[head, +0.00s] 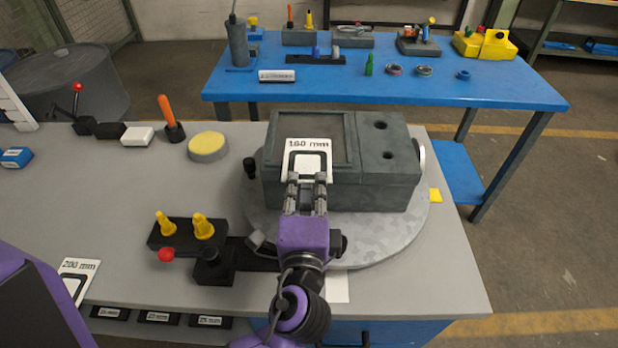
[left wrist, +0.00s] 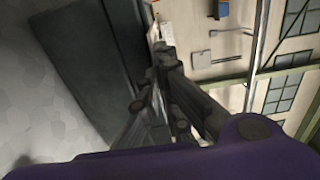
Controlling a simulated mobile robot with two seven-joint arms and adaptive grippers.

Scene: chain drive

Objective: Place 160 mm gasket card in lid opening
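The 160 mm gasket card (head: 308,147) is white with a dark outline and printed text. My left gripper (head: 307,183) is shut on its near edge. In the left wrist view the fingers (left wrist: 165,85) stand close together, with a thin pale strip of card (left wrist: 154,32) at their tips. Whether the card touches the lid is unclear. My right gripper is not in view.
The housing stands on a round grey plate (head: 385,245). A 200 mm card (head: 78,272) lies at the bench's front left. A yellow-topped disc (head: 208,146) sits left of the housing.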

